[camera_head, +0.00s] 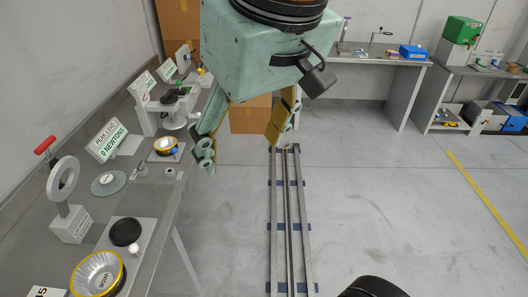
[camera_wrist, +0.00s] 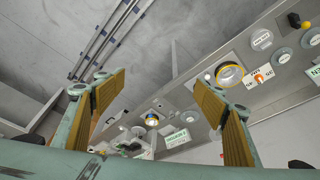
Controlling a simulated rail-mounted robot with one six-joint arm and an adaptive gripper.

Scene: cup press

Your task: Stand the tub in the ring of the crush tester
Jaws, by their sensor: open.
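A silver fluted tub (camera_head: 99,270) with a yellow rim sits at the near left end of the bench in the head view. A smaller-looking yellow-rimmed round piece (camera_head: 167,147) stands farther along the bench. Beside the PEAK LOAD display (camera_head: 107,140) stand a grey block with an upright ring (camera_head: 63,178) and a red handle (camera_head: 45,145); I cannot tell which ring belongs to the crush tester. My gripper (camera_head: 241,150) is open and empty, above the floor to the right of the bench. The wrist view shows its spread fingers (camera_wrist: 158,88) and two yellow-rimmed round pieces (camera_wrist: 229,74) beyond them.
A pale round plate (camera_head: 108,183) lies near the display. Signs and devices line the back of the bench (camera_head: 160,215). Floor rails (camera_head: 284,220) run right of it, with open floor around. Cardboard boxes stand behind.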

